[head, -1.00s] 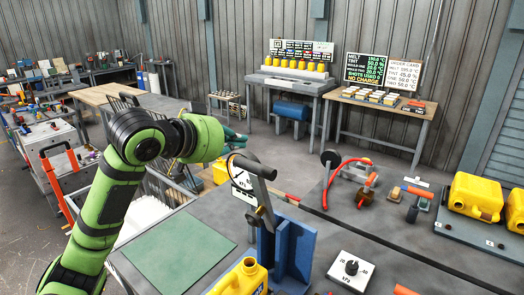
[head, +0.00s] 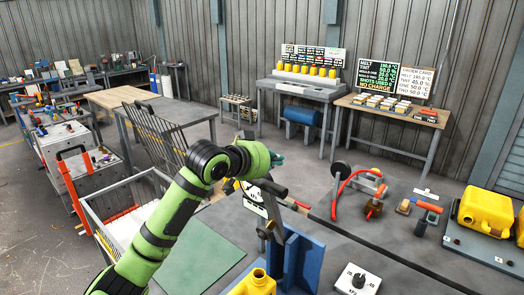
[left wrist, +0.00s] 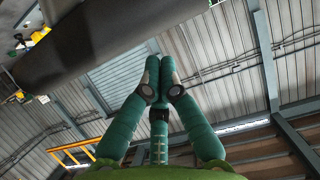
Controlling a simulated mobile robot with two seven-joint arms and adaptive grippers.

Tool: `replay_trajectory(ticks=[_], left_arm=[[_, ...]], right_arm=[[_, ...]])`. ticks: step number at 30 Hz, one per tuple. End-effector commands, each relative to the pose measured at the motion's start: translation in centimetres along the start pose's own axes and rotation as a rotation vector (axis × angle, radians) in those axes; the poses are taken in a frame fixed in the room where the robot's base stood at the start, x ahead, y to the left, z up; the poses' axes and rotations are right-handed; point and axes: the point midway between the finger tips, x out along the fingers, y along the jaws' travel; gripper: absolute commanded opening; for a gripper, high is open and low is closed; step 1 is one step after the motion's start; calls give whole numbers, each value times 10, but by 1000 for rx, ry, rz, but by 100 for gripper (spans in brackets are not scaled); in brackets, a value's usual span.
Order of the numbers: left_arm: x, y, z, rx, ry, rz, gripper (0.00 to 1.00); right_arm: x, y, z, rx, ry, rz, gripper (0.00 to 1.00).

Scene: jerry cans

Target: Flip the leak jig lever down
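The leak jig is a blue upright bracket (head: 303,262) on the grey bench, with a yellow jerry can (head: 256,284) at its front. Its lever (head: 272,222) is a grey metal arm that stands raised, with a dark crosswise handle (head: 268,187) at the top. My left gripper (head: 277,159) is just behind and above that handle, partly hidden by its own green arm. In the left wrist view, its teal fingers (left wrist: 158,72) are together with nothing between them. A large dark bar (left wrist: 90,45), probably the handle, crosses close by; contact cannot be told. My right gripper is not in view.
A white dial box (head: 357,280) stands right of the jig. A red hose (head: 347,185), orange-handled tools (head: 428,207) and a yellow can on a grey plate (head: 484,211) lie farther right. A green mat (head: 190,255) is left of the jig.

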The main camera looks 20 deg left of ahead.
Motion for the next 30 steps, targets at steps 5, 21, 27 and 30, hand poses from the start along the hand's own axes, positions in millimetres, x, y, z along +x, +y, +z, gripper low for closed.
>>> replay_trajectory(ticks=[5, 21, 27, 30], left_arm=[[-15, 0, 16, 0, -4, 0, 0], [-26, 0, 32, -1, 0, 0, 0], [-26, 0, 34, -1, 7, 0, 0], [-26, 0, 37, -1, 30, 0, 0]], right_arm=[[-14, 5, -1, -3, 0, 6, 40], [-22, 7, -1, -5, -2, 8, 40], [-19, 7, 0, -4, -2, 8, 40], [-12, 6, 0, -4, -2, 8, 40]])
